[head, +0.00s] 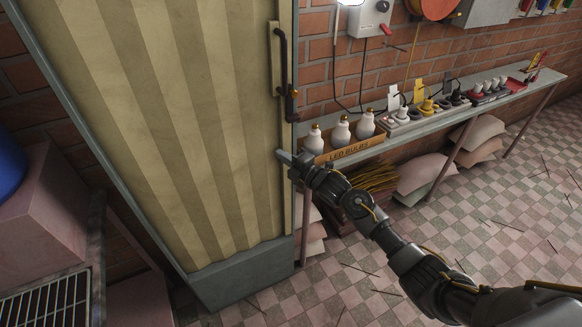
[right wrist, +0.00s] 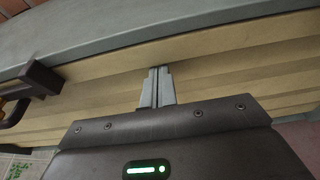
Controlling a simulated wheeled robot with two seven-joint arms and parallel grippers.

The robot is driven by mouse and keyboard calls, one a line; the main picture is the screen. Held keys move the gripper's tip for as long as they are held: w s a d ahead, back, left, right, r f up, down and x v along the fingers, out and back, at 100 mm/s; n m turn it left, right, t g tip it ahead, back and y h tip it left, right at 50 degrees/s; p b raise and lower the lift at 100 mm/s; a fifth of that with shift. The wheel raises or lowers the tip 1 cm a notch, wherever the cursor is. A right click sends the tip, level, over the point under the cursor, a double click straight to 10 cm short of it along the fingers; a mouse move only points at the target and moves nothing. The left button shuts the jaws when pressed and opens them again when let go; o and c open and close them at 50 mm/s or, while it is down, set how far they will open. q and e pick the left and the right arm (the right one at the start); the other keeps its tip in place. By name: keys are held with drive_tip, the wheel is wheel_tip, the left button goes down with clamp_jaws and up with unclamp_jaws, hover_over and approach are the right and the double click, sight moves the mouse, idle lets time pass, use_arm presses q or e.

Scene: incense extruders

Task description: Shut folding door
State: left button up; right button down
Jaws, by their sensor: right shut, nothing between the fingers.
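The folding door (head: 180,120) is a pleated, cream-coloured panel that spans most of its grey frame (head: 205,290) in the head view. Its dark handle (head: 283,60) and a brass-tipped latch (head: 291,105) are at its right edge. My right gripper (head: 283,157) is at the door's right edge, below the handle. In the right wrist view the gripper (right wrist: 157,72) is shut and empty, with its fingertips against or very near the cream pleats (right wrist: 210,75). The handle (right wrist: 35,85) shows there at the left. My left gripper is not in view.
A narrow shelf (head: 420,123) along the brick wall holds a box of LED bulbs (head: 350,148) and several plugs and sockets. Sacks (head: 425,172) lie beneath. A blue drum (head: 8,165) and a metal grate (head: 45,305) are at the left. The checkered floor (head: 500,215) is mostly clear.

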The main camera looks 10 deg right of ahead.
drive_tip(key=a, duration=0.2)
drive_tip(key=s+a, duration=0.1)
drive_tip(key=shift+a, duration=0.4)
drive_tip(key=b, duration=0.2)
approach(264, 156)
drive_tip(key=shift+v, duration=1.8)
drive_tip(key=shift+w+d+r, duration=0.1)
